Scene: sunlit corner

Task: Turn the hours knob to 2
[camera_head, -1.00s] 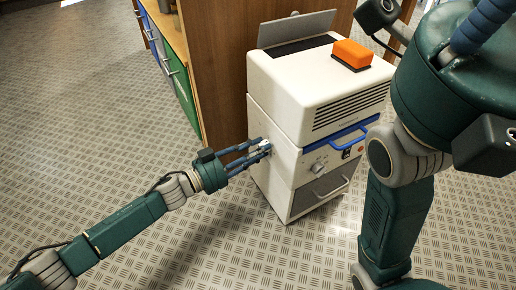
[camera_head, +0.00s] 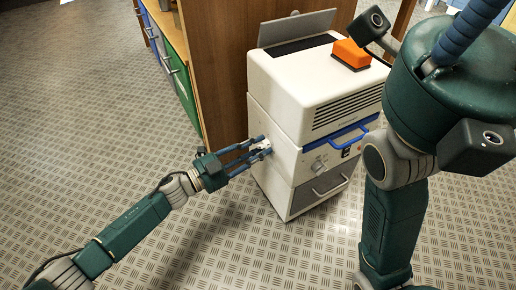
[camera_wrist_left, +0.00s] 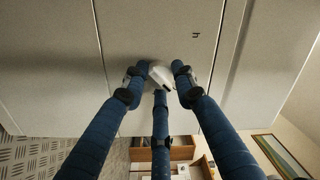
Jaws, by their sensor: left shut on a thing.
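A white machine (camera_head: 272,115) with a slatted vent stands on the floor by the wooden cabinet. My left gripper (camera_head: 262,147) is at the machine's left side, with its blue fingers shut around a small white knob (camera_head: 266,146). The left wrist view shows the knob (camera_wrist_left: 161,75) between the three fingers of my left gripper (camera_wrist_left: 160,88), against the pale panel. A small dark mark (camera_wrist_left: 196,35) like a digit is on that panel; the other marks are hidden or too small to read. A second knob (camera_head: 318,167) is on the front. My right gripper is not in view.
An orange block (camera_head: 351,54) lies on top of the machine, near a raised grey lid (camera_head: 296,28). The front has a blue handle (camera_head: 349,137) and a lower drawer handle (camera_head: 330,188). A wooden cabinet (camera_head: 235,70) stands close behind. The floor at left is clear.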

